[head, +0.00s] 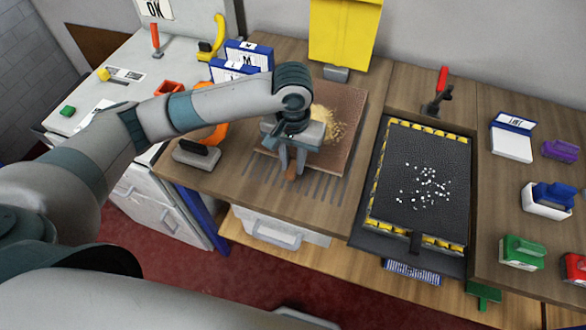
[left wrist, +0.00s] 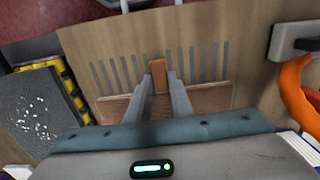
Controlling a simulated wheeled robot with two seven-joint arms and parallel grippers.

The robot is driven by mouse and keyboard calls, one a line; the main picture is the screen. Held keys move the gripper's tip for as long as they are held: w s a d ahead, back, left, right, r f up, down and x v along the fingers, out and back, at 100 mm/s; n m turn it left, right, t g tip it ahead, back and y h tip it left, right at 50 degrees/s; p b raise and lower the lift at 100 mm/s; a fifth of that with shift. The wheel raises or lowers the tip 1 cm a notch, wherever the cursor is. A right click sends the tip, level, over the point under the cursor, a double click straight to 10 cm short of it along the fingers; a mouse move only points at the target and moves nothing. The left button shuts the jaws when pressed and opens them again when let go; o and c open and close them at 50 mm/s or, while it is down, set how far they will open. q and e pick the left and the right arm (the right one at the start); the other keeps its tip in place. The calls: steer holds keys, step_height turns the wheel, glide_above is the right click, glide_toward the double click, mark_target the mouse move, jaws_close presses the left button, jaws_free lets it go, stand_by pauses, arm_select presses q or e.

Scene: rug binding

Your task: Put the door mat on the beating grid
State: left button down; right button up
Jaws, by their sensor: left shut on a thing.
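The door mat (head: 349,105) is a flat brown rectangle with a tan crumbly patch on it. It lies on the wooden worktop, its near part over the slots of the beating grid (head: 322,188). My left gripper (head: 291,172) points down at the mat's near edge, shut on a small orange-brown tab there. In the left wrist view the tab (left wrist: 158,70) sits between the fingertips, with mat (left wrist: 205,97) on both sides and grid slots (left wrist: 208,62) beyond. My gripper and wrist hide part of the mat. My right gripper is not in view.
A black mat (head: 425,180) with white bits lies in a yellow-edged frame to the right. A black-handled block (head: 196,153) and an orange ring (head: 214,135) are left of the mat. A yellow board (head: 343,32) stands behind. Several boxes and brushes line the far right.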

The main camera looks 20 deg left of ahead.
mark_target(293, 167)
arm_select(q)
steer(key=shift+f+p, duration=0.6)
steer(key=shift+f, duration=1.4)
steer(key=c, duration=1.6)
jaws_free()
steer(key=shift+o, duration=0.2)
steer(key=shift+r, duration=0.1)
step_height(293, 167, up, 11)
steer(key=shift+f+b, duration=0.1)
steer(key=shift+b, duration=1.15)
steer(key=shift+r, duration=0.55)
